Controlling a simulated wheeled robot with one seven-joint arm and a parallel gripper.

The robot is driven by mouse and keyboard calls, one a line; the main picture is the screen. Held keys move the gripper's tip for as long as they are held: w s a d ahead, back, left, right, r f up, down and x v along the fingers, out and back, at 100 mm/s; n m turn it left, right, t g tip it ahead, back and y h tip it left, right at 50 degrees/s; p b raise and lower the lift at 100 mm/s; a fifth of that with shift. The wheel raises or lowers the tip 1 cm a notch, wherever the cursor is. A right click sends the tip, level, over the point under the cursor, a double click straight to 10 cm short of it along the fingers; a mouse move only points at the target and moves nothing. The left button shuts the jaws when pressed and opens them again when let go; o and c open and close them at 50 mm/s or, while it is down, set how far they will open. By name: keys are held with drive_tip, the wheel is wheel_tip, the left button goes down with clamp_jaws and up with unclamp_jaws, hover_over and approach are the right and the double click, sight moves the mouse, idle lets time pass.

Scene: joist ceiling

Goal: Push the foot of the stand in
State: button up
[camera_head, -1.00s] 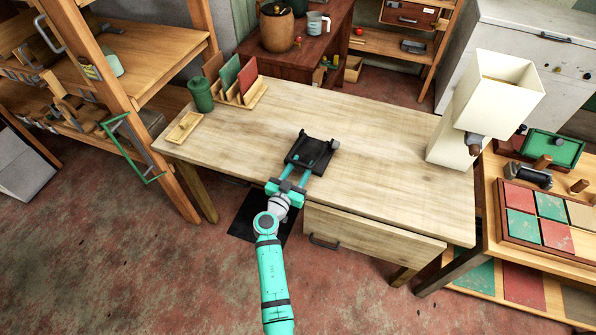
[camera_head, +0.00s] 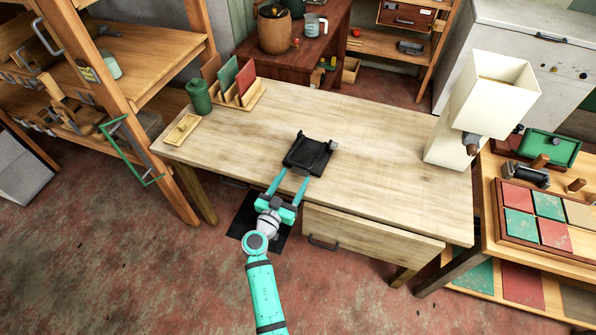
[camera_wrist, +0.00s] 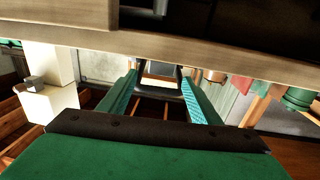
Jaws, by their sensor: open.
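The black stand (camera_head: 307,153) lies low on the wooden table near its front edge, with a small knob at its right rear corner. My gripper (camera_head: 294,175) is open, its two teal fingers spread and pointing at the front edge of the stand. Nothing is held between them. The fingertips are close to the stand; I cannot tell whether they touch it. In the upside-down wrist view a dark frame, apparently the stand (camera_wrist: 158,68), shows between the fingertips. The foot cannot be told apart from the rest of the dark stand.
The table (camera_head: 380,150) is clear around the stand. A green canister (camera_head: 199,96), a file rack (camera_head: 238,92) and a small wooden tray (camera_head: 181,129) stand at its left end. A white lamp (camera_head: 490,95) stands at the right. A drawer (camera_head: 370,237) is under the front edge.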

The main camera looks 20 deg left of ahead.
drive_tip(key=s, duration=0.4)
drive_tip(key=shift+s+a, duration=0.25)
drive_tip(key=shift+s, duration=0.05)
drive_tip(key=shift+s+a, duration=0.1)
drive_tip(key=shift+a, duration=0.05)
drive_tip(key=shift+d, duration=0.25)
